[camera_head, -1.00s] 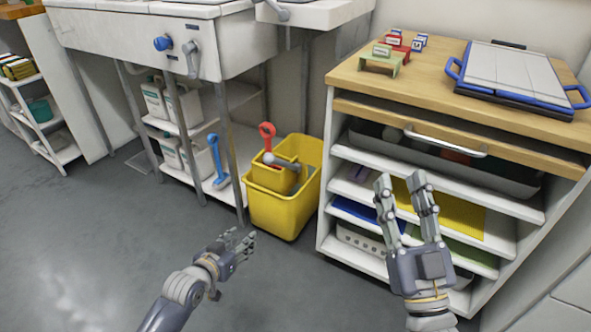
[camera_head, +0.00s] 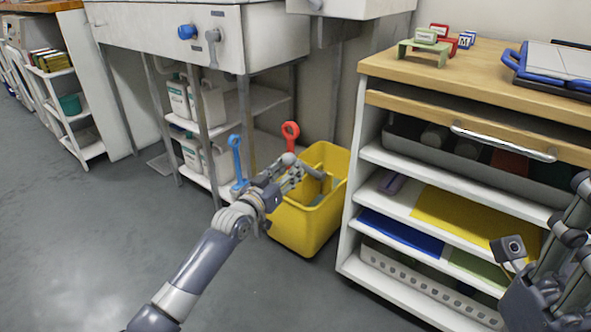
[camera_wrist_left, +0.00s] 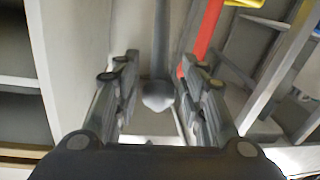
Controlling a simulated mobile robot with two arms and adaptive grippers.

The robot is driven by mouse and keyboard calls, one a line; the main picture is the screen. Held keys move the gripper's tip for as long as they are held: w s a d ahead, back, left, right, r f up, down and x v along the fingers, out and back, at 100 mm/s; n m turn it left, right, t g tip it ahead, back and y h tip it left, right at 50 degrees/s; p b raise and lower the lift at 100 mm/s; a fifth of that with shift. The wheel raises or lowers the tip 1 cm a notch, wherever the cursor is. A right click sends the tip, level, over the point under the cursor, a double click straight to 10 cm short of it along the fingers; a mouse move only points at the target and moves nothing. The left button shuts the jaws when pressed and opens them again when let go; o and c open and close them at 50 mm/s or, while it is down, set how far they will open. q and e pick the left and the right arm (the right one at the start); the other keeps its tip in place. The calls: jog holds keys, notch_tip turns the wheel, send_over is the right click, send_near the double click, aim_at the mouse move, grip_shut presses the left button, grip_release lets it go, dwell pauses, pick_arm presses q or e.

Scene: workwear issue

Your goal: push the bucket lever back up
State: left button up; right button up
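The yellow bucket (camera_head: 305,237) stands on the floor between the sink unit and the shelf cabinet. Its grey lever (camera_head: 320,173) lies low across the top, with a round knob (camera_head: 288,158) at its end. My left gripper (camera_head: 289,173) is at the bucket's near left side, by the knob, and hides part of the lever. In the left wrist view, the left gripper's fingers (camera_wrist_left: 158,92) are apart, and the knob (camera_wrist_left: 157,97) shows between them; I cannot tell whether they touch it. My right gripper (camera_head: 577,205) is partly cut off at the right edge.
A red-handled thing (camera_head: 291,131) rises at the bucket's back and a blue-handled tool (camera_head: 237,160) stands left of it. The sink unit (camera_head: 260,40) overhangs behind. The wooden-topped cabinet (camera_head: 345,220) is close on the right. The floor at left (camera_head: 110,235) is clear.

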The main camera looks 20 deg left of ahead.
aim_at(307, 169)
pick_arm(q)
jog(key=shift+b+x, duration=0.85)
jog(key=shift+x, duration=1.35)
grip_shut()
